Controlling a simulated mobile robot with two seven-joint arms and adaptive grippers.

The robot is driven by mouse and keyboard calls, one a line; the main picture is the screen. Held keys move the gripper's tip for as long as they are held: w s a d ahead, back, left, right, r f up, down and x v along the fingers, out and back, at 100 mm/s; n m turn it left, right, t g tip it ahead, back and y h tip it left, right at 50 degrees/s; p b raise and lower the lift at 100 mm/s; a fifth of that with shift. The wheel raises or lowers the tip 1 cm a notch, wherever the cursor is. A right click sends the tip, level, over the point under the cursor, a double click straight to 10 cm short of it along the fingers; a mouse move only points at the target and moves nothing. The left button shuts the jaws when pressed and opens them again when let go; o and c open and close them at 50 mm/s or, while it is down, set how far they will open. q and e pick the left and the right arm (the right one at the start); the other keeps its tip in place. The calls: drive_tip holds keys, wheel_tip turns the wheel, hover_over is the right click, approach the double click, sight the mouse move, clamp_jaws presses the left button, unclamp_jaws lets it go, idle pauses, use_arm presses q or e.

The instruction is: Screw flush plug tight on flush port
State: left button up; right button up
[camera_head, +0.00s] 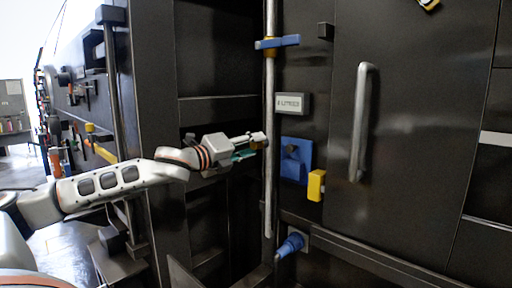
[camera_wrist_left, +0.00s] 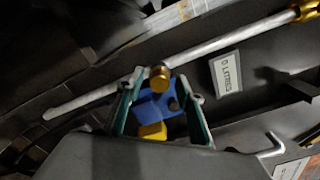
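My left gripper (camera_head: 258,143) reaches in from the left to the grey vertical pipe (camera_head: 269,195). In the left wrist view its two green-edged fingers (camera_wrist_left: 161,82) stand apart, with a small round brass piece (camera_wrist_left: 160,77) between their tips and gaps at both sides. The brass piece sits at the pipe, and also shows at the fingertips in the head view (camera_head: 258,145). It looks like the flush port or its plug; I cannot tell which, nor whether it is tight. My right gripper is not in view.
A blue plate with a dark knob (camera_head: 296,161) and a yellow block (camera_head: 316,185) lie just right of the pipe. A blue-handled brass valve (camera_head: 278,43) is above, a blue fitting (camera_head: 290,245) below. A door handle (camera_head: 362,120) stands out at right.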

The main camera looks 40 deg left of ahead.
use_arm(q)
drive_tip(key=n+b, duration=0.1)
drive_tip(key=n, duration=0.3)
drive_tip(key=shift+n, duration=0.3)
drive_tip(key=n, duration=0.2)
drive_tip(key=shift+n, duration=0.3)
clamp_jaws()
drive_tip(key=shift+r, duration=0.1)
drive_tip(key=shift+r+m+p, duration=0.1)
drive_tip(key=shift+m+p, duration=0.6)
drive_tip(key=shift+m, duration=0.2)
drive_tip(key=m+p, duration=0.1)
drive_tip(key=m, duration=0.1)
drive_tip(key=shift+m+p, duration=0.35)
drive_tip(key=shift+m, duration=0.35)
